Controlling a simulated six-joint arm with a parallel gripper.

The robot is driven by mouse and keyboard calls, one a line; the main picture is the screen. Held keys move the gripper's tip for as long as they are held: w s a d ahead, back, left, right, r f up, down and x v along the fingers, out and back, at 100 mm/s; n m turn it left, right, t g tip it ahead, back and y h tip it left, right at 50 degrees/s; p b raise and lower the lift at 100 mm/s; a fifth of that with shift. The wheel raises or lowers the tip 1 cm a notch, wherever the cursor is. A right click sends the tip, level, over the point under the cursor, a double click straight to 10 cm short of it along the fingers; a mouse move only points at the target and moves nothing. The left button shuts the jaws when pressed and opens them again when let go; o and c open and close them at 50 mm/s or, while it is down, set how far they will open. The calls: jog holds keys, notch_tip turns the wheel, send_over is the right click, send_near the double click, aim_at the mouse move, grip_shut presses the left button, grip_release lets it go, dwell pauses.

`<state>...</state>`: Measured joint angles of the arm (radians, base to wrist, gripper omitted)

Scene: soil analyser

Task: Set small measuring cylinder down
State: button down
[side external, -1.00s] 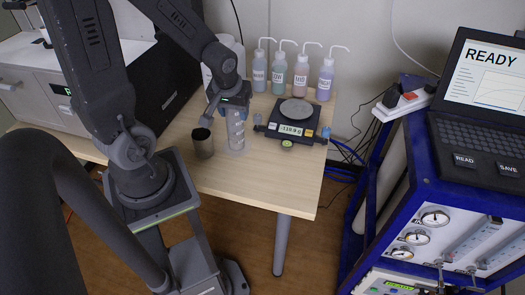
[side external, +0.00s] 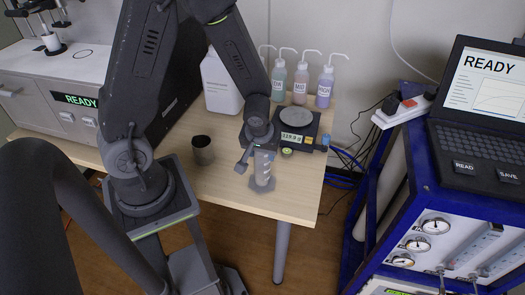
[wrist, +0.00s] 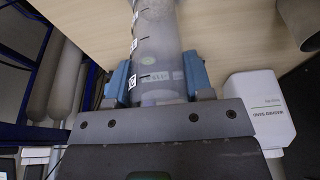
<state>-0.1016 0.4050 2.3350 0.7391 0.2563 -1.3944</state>
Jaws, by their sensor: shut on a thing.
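The small measuring cylinder (side external: 263,172) is clear with a pale hexagonal base and is roughly upright at the front right of the wooden table (side external: 225,190). My gripper (side external: 260,146) is shut around its upper part. In the wrist view the cylinder (wrist: 157,38) runs between the blue fingers of my gripper (wrist: 156,80), with printed marks and pale grainy contents showing. The base is at or just above the tabletop; I cannot tell if it touches.
A dark metal cup (side external: 202,150) stands left of the cylinder. A balance (side external: 297,125) is behind it, partly hidden by my arm. Wash bottles (side external: 301,85) and a white container (side external: 219,85) stand farther back. The table's front edge is close to the cylinder.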

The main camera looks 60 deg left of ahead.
jog(key=shift+f, duration=0.15)
jog(key=c, duration=0.5)
grip_release()
jog(key=shift+f, duration=0.1)
jog(key=s+d+r+m+t, duration=0.1)
jog(key=s+d+r+m, duration=0.1)
jog(key=r, duration=0.6)
jog(key=s+d+r+m+t+h, duration=0.1)
jog(key=s+d+r+m, duration=0.2)
jog(key=r, duration=0.6)
jog(key=s+d+r+m+t+h, duration=0.1)
jog(key=s+r+m, duration=0.3)
jog(key=r, duration=0.4)
jog(key=shift+s+d+r+t, duration=0.3)
jog(key=shift+s+d, duration=0.4)
